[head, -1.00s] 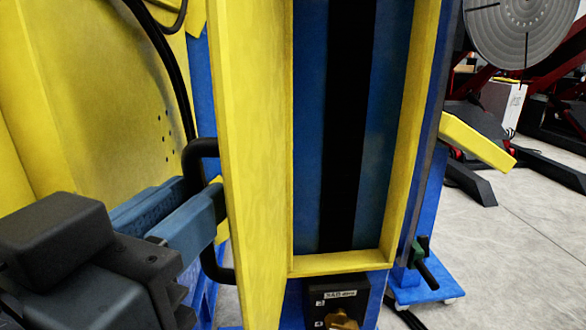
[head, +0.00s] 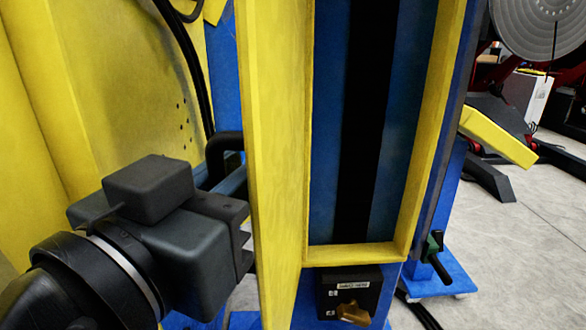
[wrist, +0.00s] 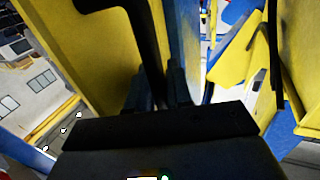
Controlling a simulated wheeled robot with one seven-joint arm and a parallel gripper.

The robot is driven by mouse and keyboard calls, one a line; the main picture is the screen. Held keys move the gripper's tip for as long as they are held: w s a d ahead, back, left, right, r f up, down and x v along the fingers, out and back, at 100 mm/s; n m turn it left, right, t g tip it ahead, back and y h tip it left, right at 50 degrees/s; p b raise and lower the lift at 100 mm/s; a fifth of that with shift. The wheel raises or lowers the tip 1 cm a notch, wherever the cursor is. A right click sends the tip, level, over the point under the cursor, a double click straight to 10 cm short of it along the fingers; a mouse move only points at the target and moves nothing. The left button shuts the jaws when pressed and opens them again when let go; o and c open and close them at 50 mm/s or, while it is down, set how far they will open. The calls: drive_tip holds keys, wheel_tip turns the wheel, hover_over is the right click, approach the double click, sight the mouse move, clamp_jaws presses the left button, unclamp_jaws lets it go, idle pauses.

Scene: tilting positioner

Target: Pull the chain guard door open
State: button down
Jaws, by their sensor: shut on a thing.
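The chain guard door (head: 275,160) is a yellow panel standing open in the head view, seen nearly edge-on at the left side of the guard frame. Its black bar handle (head: 222,148) sits on the door's left-hand face, partly hidden behind my gripper. My gripper (head: 238,184) is shut on the handle; in the head view its body hides most of the fingers. In the wrist view the handle (wrist: 146,35) runs down between the two gripper fingers (wrist: 158,88), and the yellow door (wrist: 95,50) lies behind it. The exact finger contact is dark there.
The guard frame (head: 425,140) surrounds an opening with a dark vertical strip on blue. A black switch box (head: 350,280) is below it. A yellow panel with black cables (head: 95,90) stands at left. Grey floor (head: 510,250) is open at right, near a blue base and green clamp.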

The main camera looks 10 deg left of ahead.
idle(0.3)
drive_tip(key=shift+w+a+m+g+h+b, duration=0.15)
drive_tip(key=shift+w+a+m+h+b, duration=0.15)
drive_tip(key=shift+a+h+b, duration=0.4)
drive_tip(key=shift+w+a+m+g+h+b, duration=0.2)
drive_tip(key=shift+a+m+h+b, duration=0.3)
drive_tip(key=shift+a, duration=0.25)
drive_tip(key=shift+w+a+m+g+h+b, duration=0.15)
drive_tip(key=shift+w+a+m+h+b, duration=0.15)
drive_tip(key=shift+a+h+b, duration=0.4)
drive_tip(key=c, duration=1.4)
unclamp_jaws()
drive_tip(key=b+v, duration=0.1)
drive_tip(key=v, duration=0.7)
